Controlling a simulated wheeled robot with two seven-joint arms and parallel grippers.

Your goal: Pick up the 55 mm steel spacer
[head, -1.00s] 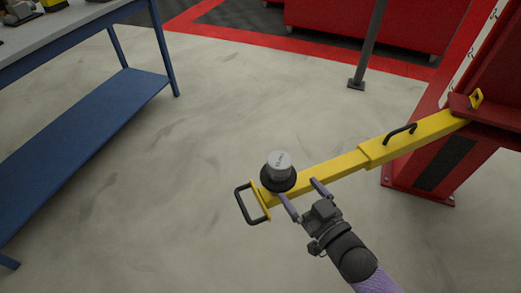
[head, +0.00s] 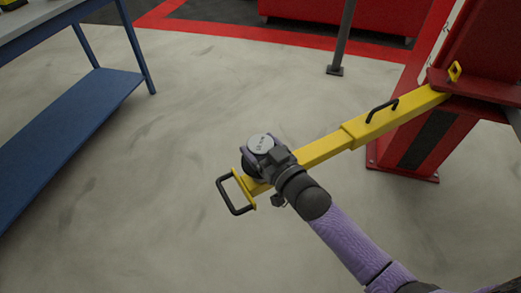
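The steel spacer (head: 260,142) is a short silver cylinder with dark marking on its top face. It stands upright on a round black pad at the outer end of the yellow lift arm (head: 319,150). My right gripper (head: 268,160) is at the spacer, with its body close beside it on the near right side. The gripper's body hides its fingers and most of the pad, so I cannot tell whether the fingers touch the spacer. My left gripper is not in view.
A black handle loop (head: 233,197) sticks out at the lift arm's end. The arm runs back to a red lift post (head: 410,150) on the right. A blue workbench (head: 70,130) stands at the left. The floor between is clear.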

